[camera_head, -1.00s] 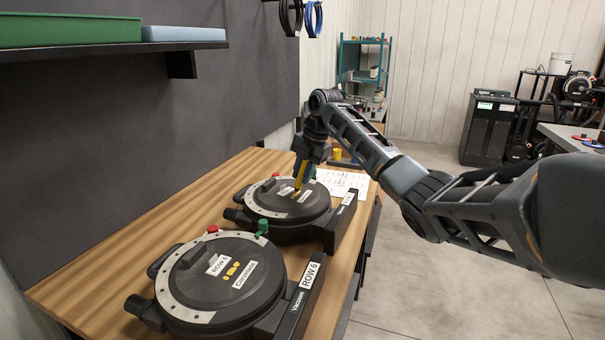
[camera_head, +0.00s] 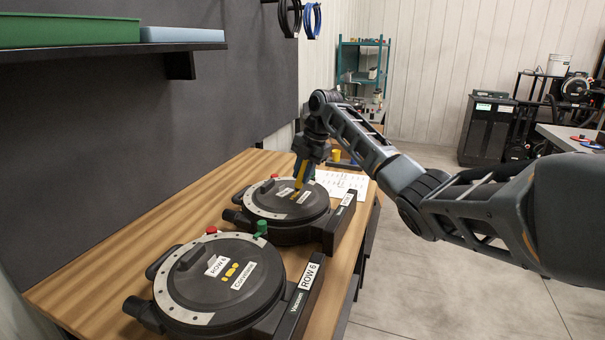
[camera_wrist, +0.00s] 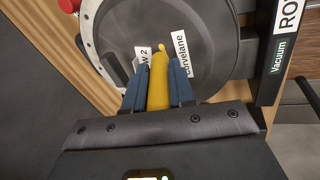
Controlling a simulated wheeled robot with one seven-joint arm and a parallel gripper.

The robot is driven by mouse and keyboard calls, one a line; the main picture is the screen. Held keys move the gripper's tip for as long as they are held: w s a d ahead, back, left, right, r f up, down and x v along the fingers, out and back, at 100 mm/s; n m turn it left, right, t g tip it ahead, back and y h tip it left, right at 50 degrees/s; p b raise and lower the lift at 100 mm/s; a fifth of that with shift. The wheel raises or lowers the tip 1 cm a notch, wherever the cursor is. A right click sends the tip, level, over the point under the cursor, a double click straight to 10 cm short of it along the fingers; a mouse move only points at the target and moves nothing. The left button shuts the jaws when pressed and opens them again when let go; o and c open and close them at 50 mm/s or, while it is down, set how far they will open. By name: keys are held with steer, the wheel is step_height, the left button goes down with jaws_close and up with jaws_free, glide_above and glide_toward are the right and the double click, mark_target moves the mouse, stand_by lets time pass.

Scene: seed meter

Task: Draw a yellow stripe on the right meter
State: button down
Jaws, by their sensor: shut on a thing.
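The right meter (camera_head: 262,211) is the farther of two round black seed meters on the wooden bench. Its lid carries white labels; one reads "Corvelane" in the wrist view (camera_wrist: 182,55). My gripper (camera_head: 304,166) is over this lid, shut on a yellow marker (camera_wrist: 158,82) between its blue fingers (camera_wrist: 159,90). The marker points down at the lid between the labels; I cannot tell whether its tip touches. A small yellow patch shows beside the tip in the head view. The nearer left meter (camera_head: 195,262) has yellow marks (camera_head: 231,270) between its labels.
The wooden bench (camera_head: 110,250) has bare surface left of the meters. A white sheet (camera_head: 345,181) and a small yellow item (camera_head: 336,154) lie beyond the right meter. A red knob (camera_head: 275,176) and a green knob (camera_head: 262,227) stand up near the meters. A shelf (camera_head: 100,50) overhangs at upper left.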

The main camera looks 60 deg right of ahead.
steer(key=shift+d, duration=0.5)
stand_by(0.4)
steer(key=shift+r, duration=0.1)
steer(key=shift+r+p, duration=2)
steer(key=shift+r, duration=0.95)
